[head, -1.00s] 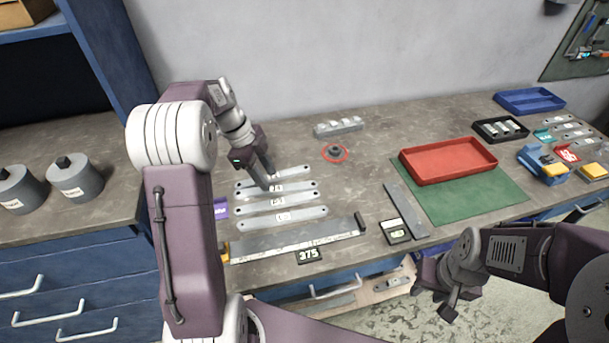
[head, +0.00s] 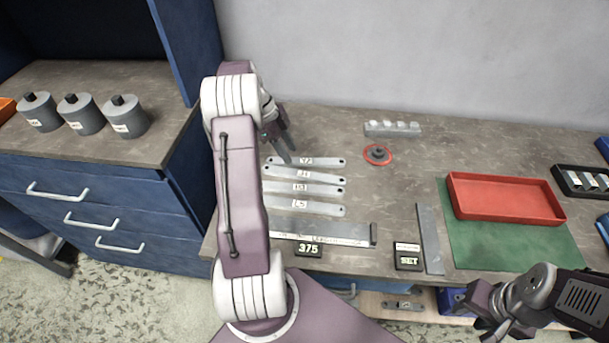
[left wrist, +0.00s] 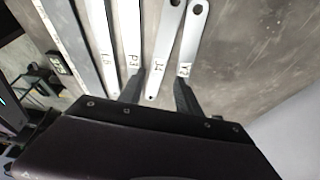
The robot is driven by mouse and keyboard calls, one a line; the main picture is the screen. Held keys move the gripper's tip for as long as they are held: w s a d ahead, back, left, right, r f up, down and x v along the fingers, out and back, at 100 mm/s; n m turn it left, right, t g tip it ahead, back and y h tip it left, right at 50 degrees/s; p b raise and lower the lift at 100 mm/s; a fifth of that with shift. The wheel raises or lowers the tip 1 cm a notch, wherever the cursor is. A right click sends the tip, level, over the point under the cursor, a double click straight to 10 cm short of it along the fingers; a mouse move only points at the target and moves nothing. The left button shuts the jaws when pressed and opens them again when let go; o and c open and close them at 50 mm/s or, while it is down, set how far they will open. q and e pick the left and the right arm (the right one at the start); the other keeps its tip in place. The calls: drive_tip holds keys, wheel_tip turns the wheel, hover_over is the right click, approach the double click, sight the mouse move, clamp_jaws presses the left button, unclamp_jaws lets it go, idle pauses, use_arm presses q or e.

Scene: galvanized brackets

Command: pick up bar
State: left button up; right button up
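Several flat grey bars with rounded, holed ends and white labels lie side by side on the bench: the rearmost bar (head: 325,162), the second (head: 325,177), the third (head: 328,190) and the front one (head: 325,209). My left gripper (head: 288,157) is open and empty at the left end of the rearmost bars. In the left wrist view, my left gripper (left wrist: 159,92) has its fingers apart, with the end of the J4 bar (left wrist: 164,48) between them in the picture. Whether they touch it is unclear. My right gripper (head: 490,325) is low at the front right, its fingers unclear.
A long ruled bar with a stop (head: 335,231) lies in front, beside a 375 display (head: 308,250). A red tray (head: 505,213) stands on a green mat (head: 480,245). A red-ringed disc (head: 377,154) and a slotted block (head: 393,129) are behind. Bench between is clear.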

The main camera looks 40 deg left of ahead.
sight(303, 173)
use_arm(q)
drive_tip(key=shift+s+a, duration=0.1)
drive_tip(key=shift+a, duration=0.05)
drive_tip(key=x, duration=0.3)
drive_tip(key=shift+d, duration=0.25)
drive_tip(key=shift+w+f, duration=0.2)
drive_tip(key=shift+f, duration=0.2)
drive_tip(key=x, duration=0.2)
drive_tip(key=p+x, duration=0.1)
drive_tip(key=x, duration=0.1)
drive_tip(key=shift+d+f, duration=0.25)
drive_tip(key=shift+d, duration=0.2)
drive_tip(key=shift+f, duration=0.2)
clamp_jaws()
